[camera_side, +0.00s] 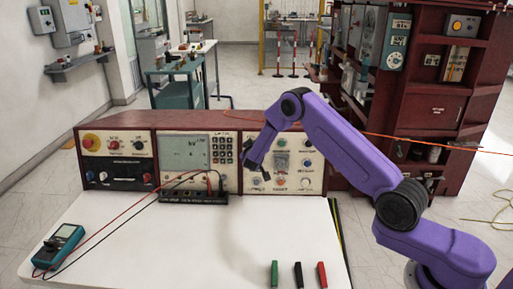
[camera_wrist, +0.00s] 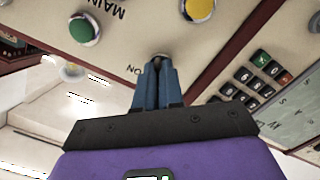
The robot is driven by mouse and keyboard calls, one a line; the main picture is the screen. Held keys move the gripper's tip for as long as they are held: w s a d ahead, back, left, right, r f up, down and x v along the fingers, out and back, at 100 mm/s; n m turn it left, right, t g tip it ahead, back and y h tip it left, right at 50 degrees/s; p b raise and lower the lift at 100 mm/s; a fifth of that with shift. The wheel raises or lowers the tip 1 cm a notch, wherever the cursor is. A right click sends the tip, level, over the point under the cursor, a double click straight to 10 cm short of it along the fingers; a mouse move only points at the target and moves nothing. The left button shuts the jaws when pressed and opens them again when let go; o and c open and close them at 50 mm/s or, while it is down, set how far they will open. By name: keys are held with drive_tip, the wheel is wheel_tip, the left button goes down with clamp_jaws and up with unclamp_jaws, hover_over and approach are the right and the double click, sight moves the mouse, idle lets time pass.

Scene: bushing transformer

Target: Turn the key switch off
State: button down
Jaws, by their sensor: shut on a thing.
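The key switch (camera_wrist: 161,55) is on the cream right-hand panel of the console, by an "ON" label in the wrist view. Only a bit of its round rim shows past my fingertips. My gripper (camera_wrist: 159,64) has its two blue fingers together on the key switch, with the tips at the panel face. The key itself is hidden between the fingers, so its turn angle cannot be told. In the side view my gripper (camera_side: 263,174) reaches down to the left part of the right-hand panel, and the switch is too small to make out there.
A green button (camera_wrist: 84,29) and a yellow button (camera_wrist: 198,8) sit near the fingers. A keypad (camera_wrist: 258,78) lies to the right in the wrist view. A multimeter (camera_side: 59,246) with leads lies on the white table (camera_side: 190,255). Green, black and red clips stand at its front edge.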

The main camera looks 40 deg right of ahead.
drive_tip(key=shift+n, duration=0.6)
drive_tip(key=c, duration=1.3)
unclamp_jaws()
drive_tip(key=shift+o, duration=0.2)
drive_tip(key=v, duration=1.7)
drive_tip(key=shift+a, duration=0.2)
drive_tip(key=shift+s, duration=0.1)
